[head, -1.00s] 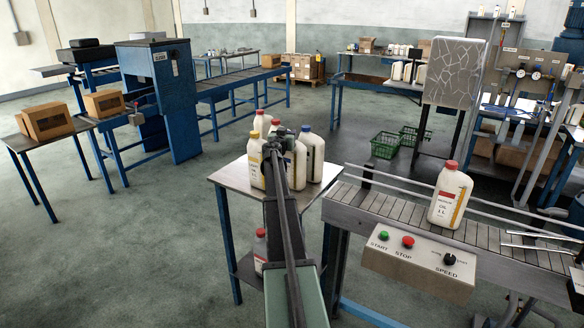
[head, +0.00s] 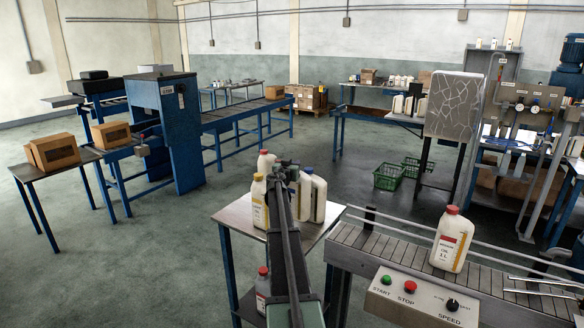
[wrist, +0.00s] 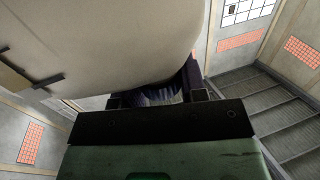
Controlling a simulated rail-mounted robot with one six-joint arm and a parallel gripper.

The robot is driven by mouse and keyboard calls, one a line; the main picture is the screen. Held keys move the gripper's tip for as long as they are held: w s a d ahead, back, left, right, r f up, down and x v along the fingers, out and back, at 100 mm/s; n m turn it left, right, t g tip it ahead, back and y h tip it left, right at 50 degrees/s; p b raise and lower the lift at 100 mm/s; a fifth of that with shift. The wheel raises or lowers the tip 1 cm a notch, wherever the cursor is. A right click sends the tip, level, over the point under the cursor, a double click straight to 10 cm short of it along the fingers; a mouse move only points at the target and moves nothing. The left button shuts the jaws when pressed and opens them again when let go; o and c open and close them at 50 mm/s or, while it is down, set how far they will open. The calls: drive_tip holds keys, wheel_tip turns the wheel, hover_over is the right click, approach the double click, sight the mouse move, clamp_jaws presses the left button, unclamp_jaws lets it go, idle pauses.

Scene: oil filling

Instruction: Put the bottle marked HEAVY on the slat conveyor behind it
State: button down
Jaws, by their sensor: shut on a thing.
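My gripper (head: 290,166) is at the small metal-topped table, shut on a white bottle (head: 304,202) whose cap and label are mostly hidden. The held bottle's pale body (wrist: 120,40) fills the upper left of the wrist view. I cannot read HEAVY on any bottle. A yellow-capped bottle (head: 259,206) stands left of my gripper, with a red-capped one (head: 265,163) behind it. A blue-capped bottle (head: 319,200) is just right of the held one. The slat conveyor (head: 385,250) runs to the right and carries a red-capped oil bottle (head: 452,243).
A control box (head: 420,304) with START, STOP and SPEED controls is on the conveyor's near side. Guide rails (head: 400,229) line the conveyor. Its slats left of the standing bottle are bare. Another red-capped bottle (head: 263,287) is on the table's lower shelf.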

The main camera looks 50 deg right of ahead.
wheel_tip(320, 180, up, 14)
drive_tip(key=p, duration=1.2)
drive_tip(key=shift+r, duration=0.1)
